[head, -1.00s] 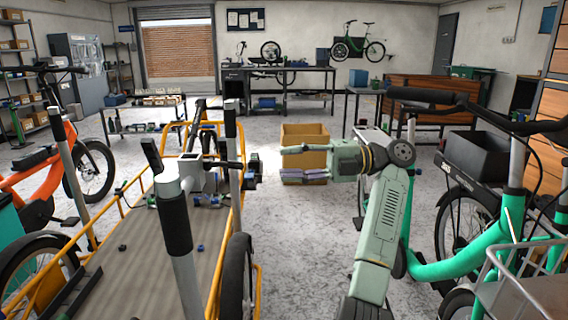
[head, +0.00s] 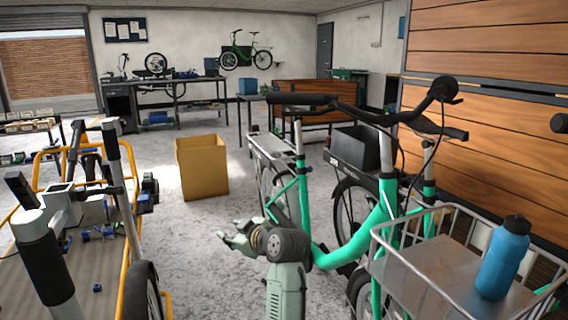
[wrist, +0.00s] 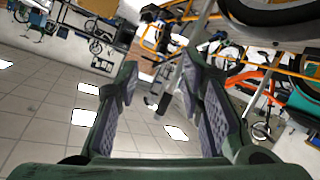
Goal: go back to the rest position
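My gripper (head: 236,239) is in the lower middle of the head view, held in the aisle between the cargo bike and the green bikes. In the wrist view my gripper (wrist: 162,92) has its two fingers spread apart with nothing between them.
A cargo bike with a yellow frame (head: 128,275) stands at left. A green bike (head: 335,255) stands close on the right, with a blue bottle (head: 503,260) in a wire basket (head: 420,275). An open cardboard box (head: 203,172) sits on the floor ahead. Free floor lies between.

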